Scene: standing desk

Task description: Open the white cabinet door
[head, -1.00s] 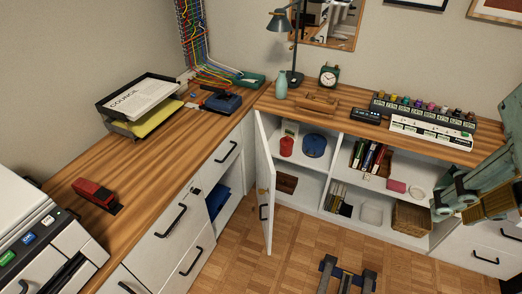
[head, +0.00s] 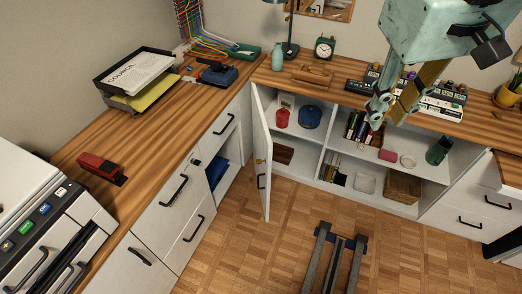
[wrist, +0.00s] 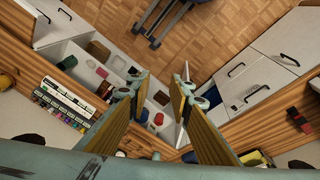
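A wooden desktop (head: 190,120) runs along both walls, with a lamp, clock (head: 324,47) and marker rack above the shelves. The shelves hold a red jar (head: 282,117), a blue pot (head: 310,115), books and a basket (head: 403,187).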

